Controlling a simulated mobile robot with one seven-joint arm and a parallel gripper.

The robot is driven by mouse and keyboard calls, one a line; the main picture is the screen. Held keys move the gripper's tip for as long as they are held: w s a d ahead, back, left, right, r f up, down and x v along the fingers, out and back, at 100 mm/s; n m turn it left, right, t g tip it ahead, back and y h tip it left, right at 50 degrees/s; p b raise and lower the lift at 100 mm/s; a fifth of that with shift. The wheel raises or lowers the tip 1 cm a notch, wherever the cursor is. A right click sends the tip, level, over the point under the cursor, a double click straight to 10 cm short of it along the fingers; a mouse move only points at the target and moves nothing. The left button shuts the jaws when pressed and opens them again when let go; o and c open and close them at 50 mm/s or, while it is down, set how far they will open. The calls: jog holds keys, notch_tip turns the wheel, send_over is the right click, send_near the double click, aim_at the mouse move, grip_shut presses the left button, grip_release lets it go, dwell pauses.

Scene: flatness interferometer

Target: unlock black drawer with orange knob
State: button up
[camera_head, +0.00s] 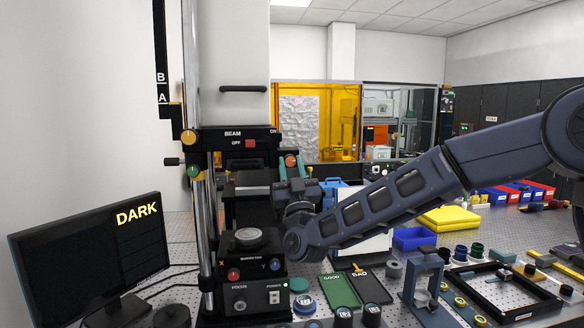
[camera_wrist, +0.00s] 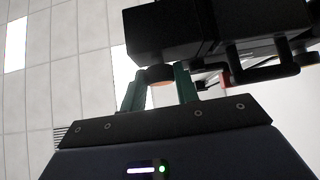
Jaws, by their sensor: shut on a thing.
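The orange knob (camera_head: 291,160) shows in the head view on the right side of the black instrument column, just below the BEAM switch panel (camera_head: 245,142). My gripper (camera_head: 290,166) reaches it from below, with a green finger on each side. In the wrist view the orange knob (camera_wrist: 160,73) sits between the tips of my gripper (camera_wrist: 160,80), which is shut on it. A black block (camera_wrist: 175,30), perhaps the black drawer, is right above the knob. The fingers hide part of the knob, and I cannot tell how far it is turned.
A monitor (camera_head: 90,262) reading DARK stands at the left. A round dark part (camera_head: 248,238) rests on the lower stage. GOOD (camera_head: 340,290) and BAD (camera_head: 370,287) trays, a blue bin (camera_head: 414,239) and a black frame (camera_head: 505,290) crowd the bench at right.

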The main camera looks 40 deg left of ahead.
jog(key=shift+s+a+f+m+t+h, duration=0.1)
jog(key=shift+m+t+h, duration=0.8)
jog(key=shift+m, duration=0.45)
jog(key=shift+m+t+h, duration=0.8)
jog(key=shift+m+h, duration=0.2)
jog(key=shift+m, duration=0.75)
jog(key=o, duration=1)
jog(key=shift+c, duration=0.2)
jog(key=v, duration=1)
jog(key=shift+s+f, duration=0.2)
jog(key=shift+s, duration=0.1)
